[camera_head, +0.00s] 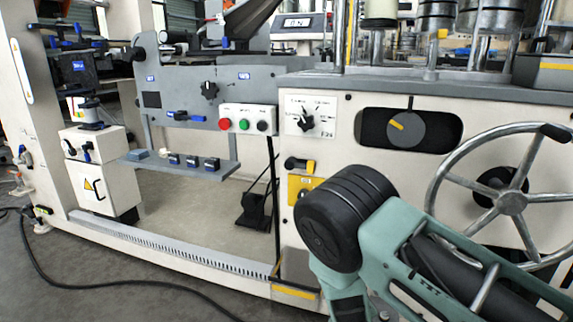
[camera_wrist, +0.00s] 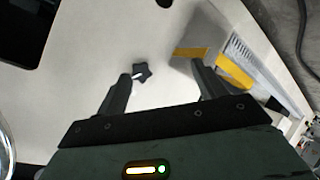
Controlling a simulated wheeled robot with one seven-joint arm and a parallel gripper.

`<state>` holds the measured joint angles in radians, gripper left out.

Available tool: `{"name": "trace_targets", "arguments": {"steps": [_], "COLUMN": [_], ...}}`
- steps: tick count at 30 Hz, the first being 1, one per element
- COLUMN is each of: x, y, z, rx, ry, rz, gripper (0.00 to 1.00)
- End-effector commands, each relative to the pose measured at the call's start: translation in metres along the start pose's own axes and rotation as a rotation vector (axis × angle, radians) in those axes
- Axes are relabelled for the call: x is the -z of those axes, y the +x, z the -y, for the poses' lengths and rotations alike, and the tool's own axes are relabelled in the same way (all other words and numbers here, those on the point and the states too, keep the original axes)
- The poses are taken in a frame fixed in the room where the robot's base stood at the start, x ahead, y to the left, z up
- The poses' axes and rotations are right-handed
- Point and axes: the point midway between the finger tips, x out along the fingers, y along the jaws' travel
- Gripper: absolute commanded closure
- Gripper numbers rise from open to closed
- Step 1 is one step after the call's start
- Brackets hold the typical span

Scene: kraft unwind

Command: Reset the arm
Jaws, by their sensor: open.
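My gripper (camera_wrist: 160,74) shows in the wrist view with its two dark fingers spread apart and nothing held between them. Beyond the fingers is a pale machine panel (camera_wrist: 85,75). A small dark star-shaped knob (camera_wrist: 141,71) shows just beside the left fingertip; whether they touch cannot be told. In the head view my teal arm is bent at the lower right, in front of the white machine front (camera_head: 350,165). My gripper is not visible in that view.
A spoked metal handwheel (camera_head: 511,202) stands out at the right, close to my arm. A rotary dial (camera_head: 408,127), a selector knob (camera_head: 306,118) and a button box (camera_head: 247,121) are on the machine. A black cable (camera_head: 75,285) lies on the floor at left.

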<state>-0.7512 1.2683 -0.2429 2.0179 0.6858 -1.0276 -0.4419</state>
Motion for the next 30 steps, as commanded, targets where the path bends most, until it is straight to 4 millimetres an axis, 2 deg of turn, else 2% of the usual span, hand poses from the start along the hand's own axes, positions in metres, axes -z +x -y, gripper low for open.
{"name": "trace_targets", "arguments": {"steps": [1, 5, 8, 12, 16, 20, 21, 24, 30], "x": [0.014, 0.041, 0.064, 0.092, 0.111, 0.117, 0.116, 0.109, 0.085], "y": [-0.011, -0.047, -0.084, -0.144, -0.207, -0.271, -0.291, -0.333, -0.389], "z": [0.003, 0.016, 0.023, 0.025, 0.016, -0.002, -0.008, -0.026, -0.059], "rx": [0.057, 0.227, 0.358, 0.536, 0.678, 0.788, 0.812, 0.851, 0.857], "ry": [0.063, 0.184, 0.251, 0.298, 0.293, 0.243, 0.22, 0.157, 0.041], "rz": [0.045, 0.167, 0.248, 0.348, 0.427, 0.503, 0.526, 0.579, 0.664], "gripper": [0.3, 0.3, 0.3, 0.3, 0.3, 0.3, 0.3, 0.3, 0.3]}}
